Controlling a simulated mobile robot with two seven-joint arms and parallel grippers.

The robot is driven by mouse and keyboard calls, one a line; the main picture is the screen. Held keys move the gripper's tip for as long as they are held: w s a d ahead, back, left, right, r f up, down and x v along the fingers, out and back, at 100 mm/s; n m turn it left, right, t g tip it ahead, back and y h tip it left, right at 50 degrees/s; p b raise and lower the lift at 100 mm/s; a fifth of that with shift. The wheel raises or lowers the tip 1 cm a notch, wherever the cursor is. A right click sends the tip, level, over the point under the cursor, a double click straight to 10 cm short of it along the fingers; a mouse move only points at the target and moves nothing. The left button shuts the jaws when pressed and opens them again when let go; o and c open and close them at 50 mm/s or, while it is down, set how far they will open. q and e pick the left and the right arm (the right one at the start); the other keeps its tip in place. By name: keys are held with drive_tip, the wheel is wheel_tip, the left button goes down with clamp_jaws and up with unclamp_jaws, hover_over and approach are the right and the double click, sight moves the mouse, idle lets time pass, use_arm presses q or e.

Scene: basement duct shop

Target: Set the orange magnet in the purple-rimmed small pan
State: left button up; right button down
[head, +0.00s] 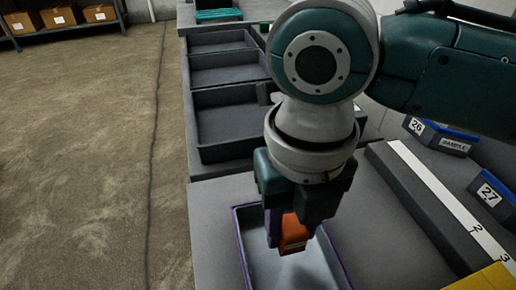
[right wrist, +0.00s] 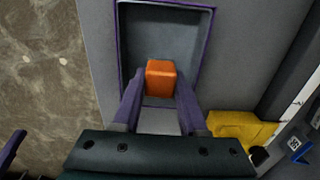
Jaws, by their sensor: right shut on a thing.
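The orange magnet (head: 293,236) is a small block between the fingers of my right gripper (head: 291,228), which is shut on it. The magnet (right wrist: 161,76) also shows between the two purple fingers in the right wrist view. The purple-rimmed small pan (head: 240,247) is grey inside and lies right below the magnet. Its rim (right wrist: 207,45) surrounds the magnet in the right wrist view. I cannot tell whether the magnet touches the pan floor. The gripper hides part of the pan's far side. A purple finger-like part at the lower left of the wrist view looks like my left gripper.
Dark grey open trays (head: 225,118) stand in a row behind the pan. Blue-topped bins (head: 492,192) numbered 26 and 27 and a long white ruler strip (head: 440,190) lie to the right. A yellow thing (head: 485,279) is at the lower right. Floor lies open at left.

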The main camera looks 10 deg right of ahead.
sight(288, 243)
drive_tip(key=shift+f+b, duration=0.4)
drive_tip(key=shift+f, duration=1.95)
drive_tip(key=shift+f, duration=0.15)
drive_tip(key=shift+c, duration=2.2)
unclamp_jaws()
drive_tip(key=shift+r, duration=0.45)
wheel_tip(288, 243, up, 11)
drive_tip(key=shift+f+p, duration=0.1)
drive_tip(key=shift+p, duration=1)
drive_tip(key=shift+r, duration=0.35)
